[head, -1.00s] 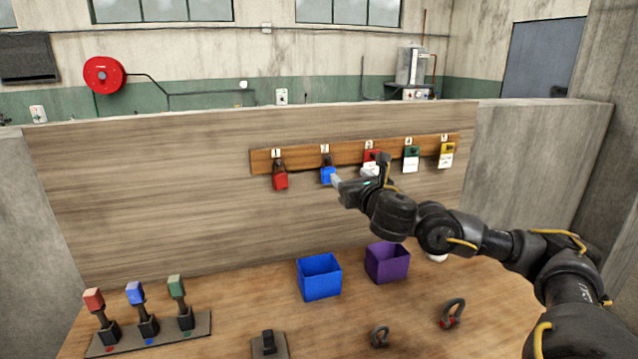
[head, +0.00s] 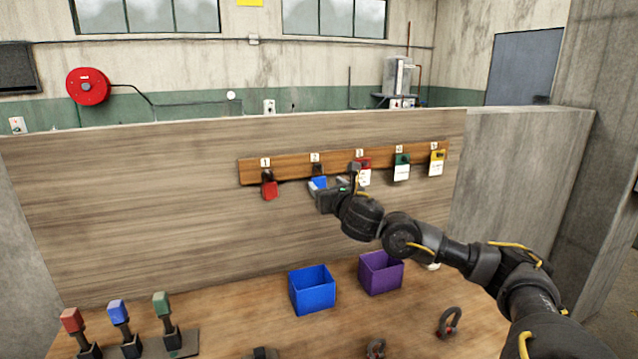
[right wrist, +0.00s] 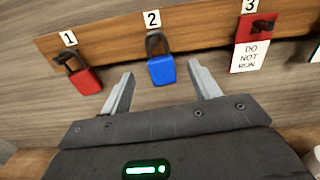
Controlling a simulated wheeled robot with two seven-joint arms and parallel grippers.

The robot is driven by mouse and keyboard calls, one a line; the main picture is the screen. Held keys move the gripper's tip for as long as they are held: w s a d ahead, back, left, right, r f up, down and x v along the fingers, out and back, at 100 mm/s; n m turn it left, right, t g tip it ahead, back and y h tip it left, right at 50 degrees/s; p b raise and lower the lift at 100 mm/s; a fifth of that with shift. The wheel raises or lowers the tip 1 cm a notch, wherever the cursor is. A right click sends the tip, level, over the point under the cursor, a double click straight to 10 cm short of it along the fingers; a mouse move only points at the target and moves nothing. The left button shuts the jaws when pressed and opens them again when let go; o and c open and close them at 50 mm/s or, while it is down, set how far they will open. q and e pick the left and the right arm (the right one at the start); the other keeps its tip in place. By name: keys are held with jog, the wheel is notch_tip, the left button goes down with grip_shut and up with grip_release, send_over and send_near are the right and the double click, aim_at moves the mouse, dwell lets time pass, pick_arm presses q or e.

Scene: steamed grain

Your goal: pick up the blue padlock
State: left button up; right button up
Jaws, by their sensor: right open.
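The blue padlock (head: 319,183) hangs by its dark shackle under label 2 on the wooden rail. The right wrist view shows the blue padlock (right wrist: 161,70) whole, upright and close ahead. My right gripper (head: 327,188) is in front of it, hiding part of it in the head view. In the right wrist view my right gripper (right wrist: 158,82) is open, with one finger on each side of the padlock and a visible gap to each. Nothing is held. My left gripper does not show.
A red padlock (head: 269,189) hangs at label 1, and a red tag reading "DO NOT RUN" (right wrist: 250,55) at label 3. Green (head: 402,170) and yellow (head: 437,163) tagged items hang further right. Blue (head: 312,292) and purple (head: 381,273) bins and several coloured levers stand on the table below.

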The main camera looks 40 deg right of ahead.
aim_at(320, 179)
jog(key=p+x, duration=0.2)
jog(key=x, duration=0.2)
jog(key=shift+w, duration=0.2)
jog(key=shift+w+d+f+p, duration=0.15)
jog(key=shift+w+p, duration=0.15)
jog(key=shift+w, duration=0.1)
jog(key=shift+s, duration=0.1)
jog(key=c, duration=1.1)
